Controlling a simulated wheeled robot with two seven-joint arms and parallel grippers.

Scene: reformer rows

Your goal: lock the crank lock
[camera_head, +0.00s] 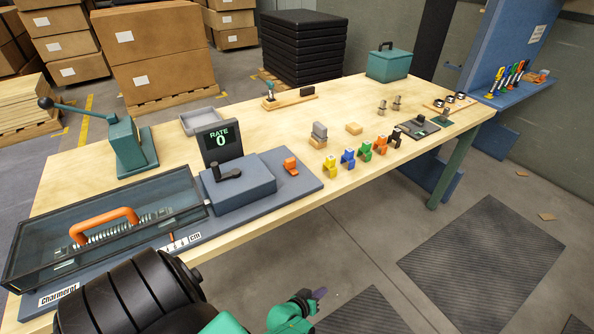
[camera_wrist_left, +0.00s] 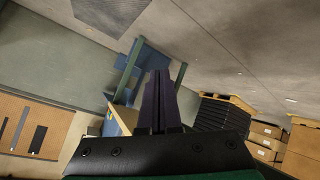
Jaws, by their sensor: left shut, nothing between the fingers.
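The machine on the table has a blue-grey box (camera_head: 240,190) with a black crank (camera_head: 226,173) on its top. A small orange piece (camera_head: 290,166) stands on the base plate (camera_head: 308,184) just right of the box. I cannot tell from its shape whether this orange piece is the crank lock or whether it is locked. My left gripper (camera_head: 319,293) is low in front of the table, apart from the machine. Its dark purple fingers (camera_wrist_left: 158,103) are together and empty in the left wrist view. My right gripper is not in view.
A clear-walled trough (camera_head: 30,265) with an orange handle (camera_head: 104,226) and a spring adjoins the box. A display (camera_head: 219,141) reading RATE 0 stands behind it. Several coloured clips (camera_head: 348,158) stand right of the machine. A teal lever device (camera_head: 129,147) stands at left.

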